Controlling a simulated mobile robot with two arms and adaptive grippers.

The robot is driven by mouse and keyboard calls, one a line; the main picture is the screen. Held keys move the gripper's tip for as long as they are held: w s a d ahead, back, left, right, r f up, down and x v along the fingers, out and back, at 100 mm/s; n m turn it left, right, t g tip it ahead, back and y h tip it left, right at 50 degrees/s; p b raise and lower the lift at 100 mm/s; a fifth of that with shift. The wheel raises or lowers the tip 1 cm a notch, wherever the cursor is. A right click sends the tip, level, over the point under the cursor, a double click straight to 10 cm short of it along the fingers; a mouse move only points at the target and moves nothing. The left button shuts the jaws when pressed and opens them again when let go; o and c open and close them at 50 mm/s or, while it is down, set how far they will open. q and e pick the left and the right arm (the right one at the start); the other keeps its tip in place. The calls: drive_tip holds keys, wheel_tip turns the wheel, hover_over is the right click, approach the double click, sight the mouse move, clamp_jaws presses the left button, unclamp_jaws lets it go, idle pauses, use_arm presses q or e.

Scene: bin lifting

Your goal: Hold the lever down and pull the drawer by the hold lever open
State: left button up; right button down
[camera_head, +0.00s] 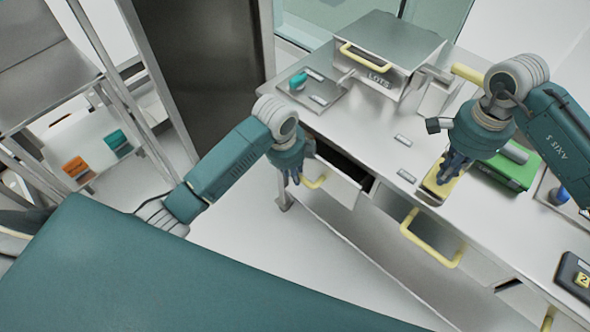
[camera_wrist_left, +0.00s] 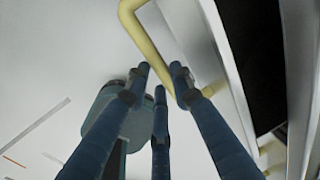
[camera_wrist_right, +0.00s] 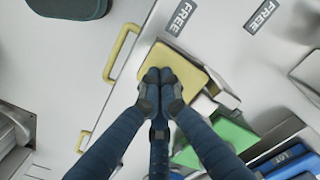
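The hold lever is a yellow plate (camera_head: 440,186) on the bench top; in the right wrist view the yellow plate (camera_wrist_right: 188,70) lies under my fingertips. My right gripper (camera_head: 447,172) is shut, with nothing in it, pointing down onto the plate; its closed fingertips (camera_wrist_right: 160,76) seem to touch it. The drawer (camera_head: 335,192) with a yellow handle (camera_head: 316,183) stands partly open, a dark gap behind its front. My left gripper (camera_head: 293,180) is at that handle; in the left wrist view the handle (camera_wrist_left: 140,30) passes between its fingertips (camera_wrist_left: 159,78), which look shut on it.
Another drawer has a yellow handle (camera_head: 430,238) right of the open one. A LOTS box (camera_head: 385,62) stands at the back of the bench, and a green case (camera_head: 505,168) lies behind the lever. A metal shelf (camera_head: 55,90) stands left. White floor (camera_head: 270,260) is clear before the drawer.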

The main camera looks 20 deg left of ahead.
use_arm(q)
drive_tip(key=shift+o, duration=1.4)
wheel_tip(320, 180, up, 12)
drive_tip(key=s, duration=0.2)
drive_tip(key=shift+a, duration=0.45)
use_arm(e)
drive_tip(key=shift+r, duration=0.1)
drive_tip(key=shift+r+p, duration=1.5)
drive_tip(key=shift+r, duration=1.9)
use_arm(q)
wheel_tip(320, 180, up, 3)
drive_tip(key=shift+f, duration=0.15)
use_arm(e)
wheel_tip(320, 180, up, 12)
